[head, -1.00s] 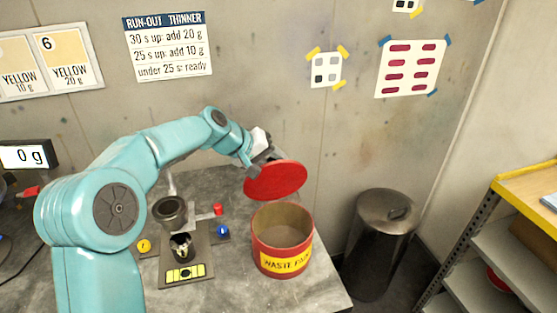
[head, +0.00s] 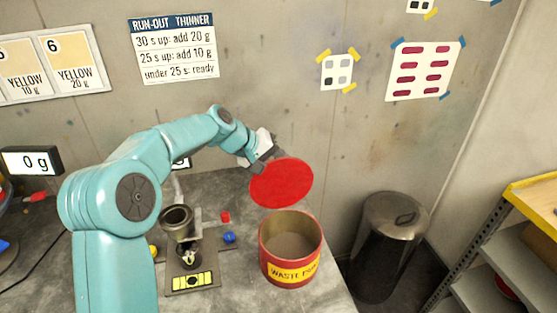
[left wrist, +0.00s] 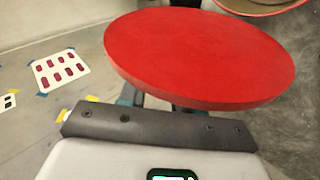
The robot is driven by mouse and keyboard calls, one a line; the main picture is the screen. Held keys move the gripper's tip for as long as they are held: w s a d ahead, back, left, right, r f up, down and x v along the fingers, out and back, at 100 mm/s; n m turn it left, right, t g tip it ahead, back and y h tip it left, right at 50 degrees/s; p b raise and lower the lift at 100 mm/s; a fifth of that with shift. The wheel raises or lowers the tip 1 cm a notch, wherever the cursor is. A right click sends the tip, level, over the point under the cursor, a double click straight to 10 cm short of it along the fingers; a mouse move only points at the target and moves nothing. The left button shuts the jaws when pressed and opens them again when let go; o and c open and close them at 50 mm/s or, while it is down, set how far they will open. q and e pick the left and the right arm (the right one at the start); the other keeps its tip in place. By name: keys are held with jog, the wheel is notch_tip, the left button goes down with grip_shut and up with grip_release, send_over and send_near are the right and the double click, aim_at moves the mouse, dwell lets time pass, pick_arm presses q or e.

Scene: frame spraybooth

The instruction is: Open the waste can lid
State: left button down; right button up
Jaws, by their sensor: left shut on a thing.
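The waste can (head: 290,262) is a red, open-topped can with a yellow label, standing on the grey bench. Its grey inside shows. The round red lid (head: 282,184) is raised and tilted above the can's back rim. My left gripper (head: 266,158) is behind the lid's upper edge and is shut on it. In the left wrist view the lid (left wrist: 195,55) fills the upper middle and hides most of the fingertips. Part of the can's rim (left wrist: 262,6) shows at the top right. My right gripper is not in view.
A stand with a metal cup (head: 176,222) and a red and a blue knob (head: 229,237) is left of the can. A scale display (head: 30,160) stands further left. A grey metal bin (head: 388,240) stands right of the bench, beside a yellow-edged shelf (head: 535,192).

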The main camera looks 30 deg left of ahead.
pick_arm(q)
jog(key=shift+r, duration=0.1)
jog(key=c, duration=1.1)
grip_release()
jog(key=shift+c, duration=0.2)
jog(key=shift+o, duration=1.4)
jog(key=shift+s, duration=0.1)
jog(key=shift+s+d, duration=0.1)
jog(key=shift+a+r, duration=0.1)
jog(key=shift+a, duration=0.1)
jog(key=b+v, duration=0.2)
jog(key=v, duration=1.4)
jog(key=shift+d, duration=0.15)
